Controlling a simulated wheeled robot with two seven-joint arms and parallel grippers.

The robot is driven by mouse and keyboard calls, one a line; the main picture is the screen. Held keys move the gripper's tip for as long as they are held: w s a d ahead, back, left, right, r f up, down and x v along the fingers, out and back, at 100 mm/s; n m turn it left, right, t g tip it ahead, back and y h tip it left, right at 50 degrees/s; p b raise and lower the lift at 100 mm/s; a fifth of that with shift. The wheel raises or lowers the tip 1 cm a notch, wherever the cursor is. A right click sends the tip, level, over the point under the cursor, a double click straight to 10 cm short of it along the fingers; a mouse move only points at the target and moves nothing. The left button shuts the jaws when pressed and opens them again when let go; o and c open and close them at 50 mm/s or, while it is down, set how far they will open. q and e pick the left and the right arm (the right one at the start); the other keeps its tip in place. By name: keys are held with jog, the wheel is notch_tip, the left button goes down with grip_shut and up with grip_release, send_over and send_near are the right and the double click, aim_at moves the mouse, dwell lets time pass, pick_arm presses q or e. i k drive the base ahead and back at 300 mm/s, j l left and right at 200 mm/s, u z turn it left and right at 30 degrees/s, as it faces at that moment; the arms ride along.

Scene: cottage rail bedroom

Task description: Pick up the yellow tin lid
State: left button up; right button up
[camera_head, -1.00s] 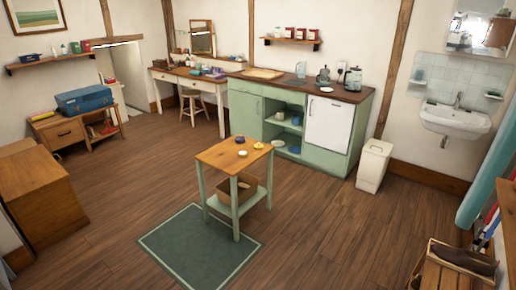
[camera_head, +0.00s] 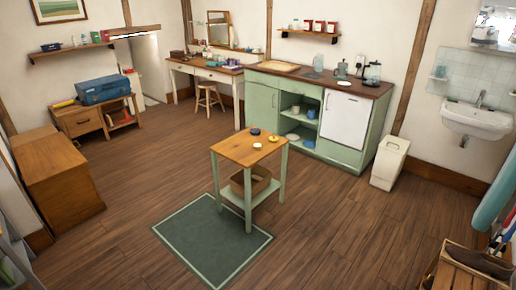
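A small yellow round thing, likely the yellow tin lid (camera_head: 273,138), lies on the wooden top of the small green-legged table (camera_head: 236,152) in the middle of the room. Beside it on the same top are a white round thing (camera_head: 257,145) and a dark blue one (camera_head: 255,131). They are too small here to show detail. Neither of my grippers shows in the head view.
A green mat (camera_head: 212,240) lies on the floor in front of the table. A box (camera_head: 258,180) sits on its lower shelf. The wooden floor (camera_head: 330,215) is open around it. A white bin (camera_head: 389,164) and green cabinets (camera_head: 262,105) stand behind. A bench with a shoe (camera_head: 478,262) is at lower right.

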aim_at(273, 140)
jog(key=i+l+u, duration=0.15)
jog(key=i, duration=0.4)
jog(key=i+l+u, duration=0.15)
jog(key=i, duration=0.35)
jog(key=i+l+u, duration=0.2)
jog(key=i+l, duration=0.2)
jog(key=i, duration=0.1)
